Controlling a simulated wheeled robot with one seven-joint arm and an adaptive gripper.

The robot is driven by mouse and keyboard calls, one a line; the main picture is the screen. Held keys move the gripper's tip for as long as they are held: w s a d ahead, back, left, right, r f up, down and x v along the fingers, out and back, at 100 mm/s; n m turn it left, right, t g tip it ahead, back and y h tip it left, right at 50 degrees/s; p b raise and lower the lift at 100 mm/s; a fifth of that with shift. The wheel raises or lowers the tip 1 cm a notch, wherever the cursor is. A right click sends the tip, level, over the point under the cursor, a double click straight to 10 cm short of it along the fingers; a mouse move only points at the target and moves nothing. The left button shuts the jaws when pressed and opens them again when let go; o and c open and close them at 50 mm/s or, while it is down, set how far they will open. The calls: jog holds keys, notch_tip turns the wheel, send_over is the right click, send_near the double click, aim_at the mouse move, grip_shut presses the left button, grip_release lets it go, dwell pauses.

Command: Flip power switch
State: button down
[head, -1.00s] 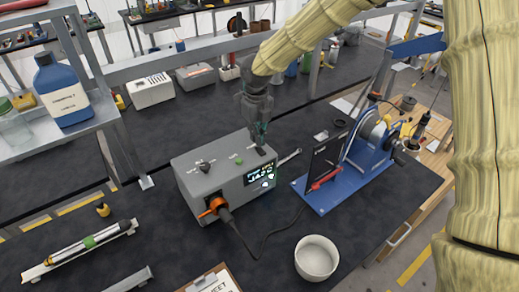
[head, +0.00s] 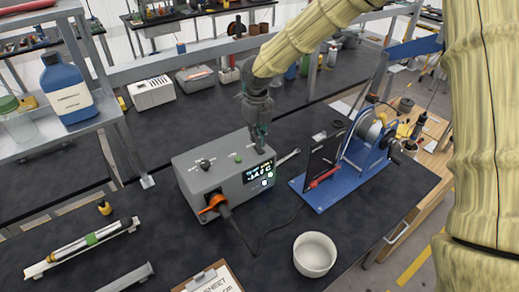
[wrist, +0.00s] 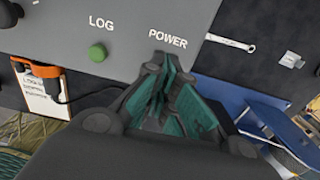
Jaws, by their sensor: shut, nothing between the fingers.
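The grey instrument box (head: 222,178) stands on the dark bench with a lit display (head: 258,173) on its front. Its top has a black knob, a green LOG button (head: 238,159) and a POWER label (wrist: 168,38). My gripper (head: 261,146) points down at the POWER end of the box top. In the wrist view its green-padded fingers (wrist: 172,72) are together just below the POWER label, with nothing held. They hide the power switch, so I cannot see its position or whether they touch it.
A blue stand with a dark panel and wheel (head: 345,165) is right of the box. A wrench (wrist: 230,42) lies behind the box. An orange plug (head: 213,204) with a black cable is at the box front. A white bowl (head: 315,254) stands in front.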

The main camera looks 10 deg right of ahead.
jog(key=shift+w+f, duration=0.35)
jog(key=shift+f, duration=0.05)
jog(key=shift+s, duration=0.25)
jog(key=shift+w+f, duration=0.15)
jog(key=shift+f, duration=0.05)
jog(key=shift+f, duration=0.4)
jog(key=shift+r, duration=0.15)
jog(key=shift+r+p, duration=2.55)
jog(key=shift+r, duration=0.85)
jog(key=shift+f, duration=0.1)
